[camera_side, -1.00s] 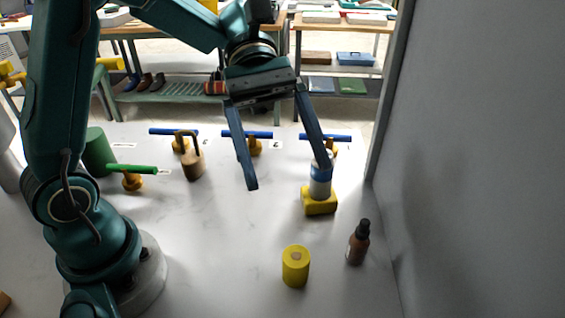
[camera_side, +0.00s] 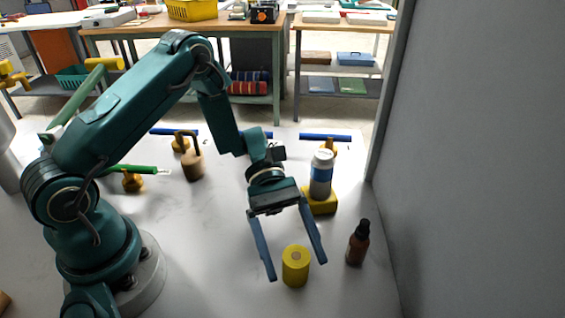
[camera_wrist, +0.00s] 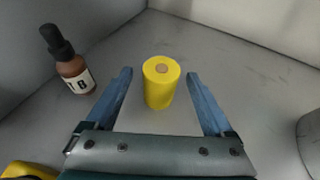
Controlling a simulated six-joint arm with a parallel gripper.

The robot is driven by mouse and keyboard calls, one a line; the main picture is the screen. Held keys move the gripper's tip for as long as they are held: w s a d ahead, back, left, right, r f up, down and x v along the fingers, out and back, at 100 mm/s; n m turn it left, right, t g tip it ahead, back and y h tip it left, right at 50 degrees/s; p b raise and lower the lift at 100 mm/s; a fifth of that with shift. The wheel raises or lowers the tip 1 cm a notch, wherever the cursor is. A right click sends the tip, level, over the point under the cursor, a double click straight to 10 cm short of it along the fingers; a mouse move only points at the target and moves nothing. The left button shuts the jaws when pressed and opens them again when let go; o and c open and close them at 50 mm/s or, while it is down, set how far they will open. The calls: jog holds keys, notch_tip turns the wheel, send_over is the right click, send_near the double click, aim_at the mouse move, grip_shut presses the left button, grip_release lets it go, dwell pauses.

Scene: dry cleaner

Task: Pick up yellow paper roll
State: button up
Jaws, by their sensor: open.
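The yellow paper roll (camera_side: 295,268) stands upright on the grey table in the front middle of the side view. In the wrist view the roll (camera_wrist: 160,84) stands ahead, between the lines of the two fingers, with its brown core on top. My gripper (camera_side: 298,272) is open and empty, its blue fingers pointing down on either side of the roll as seen in the side view. In the wrist view my gripper (camera_wrist: 160,84) shows a gap on both sides of the roll. I cannot tell how far down the roll the fingertips reach.
A brown dropper bottle (camera_side: 358,243) stands close to the right of the roll. A white and blue bottle (camera_side: 321,174) stands on a yellow block (camera_side: 322,201) behind. A grey wall (camera_side: 470,170) bounds the right side. The table front left of the roll is clear.

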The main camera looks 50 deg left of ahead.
aim_at(301, 276)
jog(key=shift+x, duration=2.1)
jog(key=shift+r, duration=0.1)
grip_shut()
